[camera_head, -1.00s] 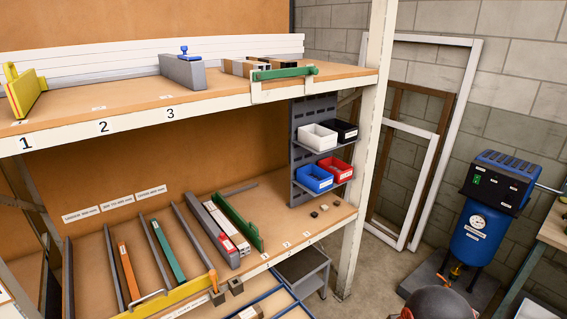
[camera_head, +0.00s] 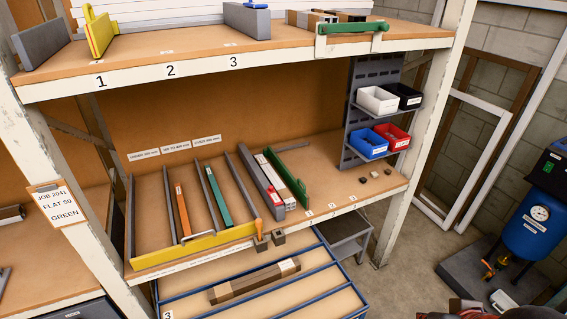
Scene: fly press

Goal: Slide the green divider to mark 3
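A green upright divider (camera_head: 288,176) stands on the lower shelf (camera_head: 325,175), right of a grey bar and a pale bar with red-and-white ends. Small number marks run along the shelf's front edge to its right: 1 (camera_head: 309,213), 2 (camera_head: 333,205) and, at the right, apparently 3 (camera_head: 354,197). The divider's front end is near mark 1, left of the other two. A second green piece (camera_head: 352,27) lies along the upper shelf's front edge. Large numbers 1, 2 and 3 (camera_head: 234,62) are on the upper shelf's front. My gripper is not in view.
A yellow rail (camera_head: 195,245) fronts the left bays. A rack post (camera_head: 422,130) bounds the right side.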

